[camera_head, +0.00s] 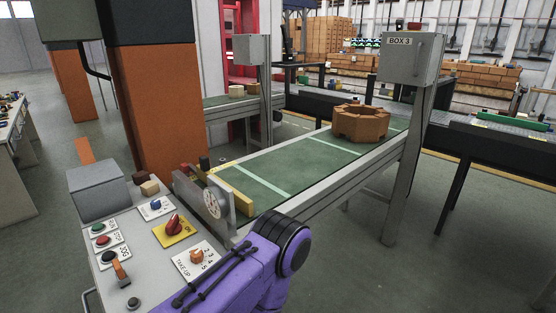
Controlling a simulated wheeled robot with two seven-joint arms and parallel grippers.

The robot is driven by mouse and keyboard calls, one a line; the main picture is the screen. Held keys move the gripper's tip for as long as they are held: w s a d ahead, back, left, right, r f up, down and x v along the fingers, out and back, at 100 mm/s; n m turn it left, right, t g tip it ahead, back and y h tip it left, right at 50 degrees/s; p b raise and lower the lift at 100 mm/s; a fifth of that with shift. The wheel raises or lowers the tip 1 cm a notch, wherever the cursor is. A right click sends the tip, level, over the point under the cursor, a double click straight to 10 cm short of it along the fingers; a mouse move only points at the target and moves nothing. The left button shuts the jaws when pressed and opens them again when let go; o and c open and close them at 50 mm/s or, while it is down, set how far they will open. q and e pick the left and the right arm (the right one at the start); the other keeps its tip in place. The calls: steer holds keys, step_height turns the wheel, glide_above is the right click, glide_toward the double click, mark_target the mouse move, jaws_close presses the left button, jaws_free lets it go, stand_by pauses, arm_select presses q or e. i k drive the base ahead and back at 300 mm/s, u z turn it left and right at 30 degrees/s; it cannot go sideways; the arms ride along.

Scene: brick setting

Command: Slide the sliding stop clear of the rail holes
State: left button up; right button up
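A green-belted conveyor (262,164) runs from the middle left toward the upper right, with a long grey side rail (340,178). The rail holes are too small to make out. I cannot surely pick out the sliding stop; a yellow bar (236,196) lies across the belt's near end, beside a round dial gauge (212,204). A purple arm link of mine (235,272) reaches in at the bottom, in front of the conveyor's near end, and hides part of it. Neither gripper is in view.
A control panel (132,222) with buttons, a red knob (174,224) and a lever stands at lower left. A ring of bricks (360,123) sits on the belt. A grey post carries BOX 3 (414,58). The floor at right (450,270) is clear.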

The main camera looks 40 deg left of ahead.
mark_target(242, 203)
steer(key=z, duration=0.2)
steer(key=i, duration=1.15)
steer(key=u, duration=4.1)
steer(key=k, duration=0.25)
steer(key=z, duration=1.65)
steer(key=i, duration=0.2)
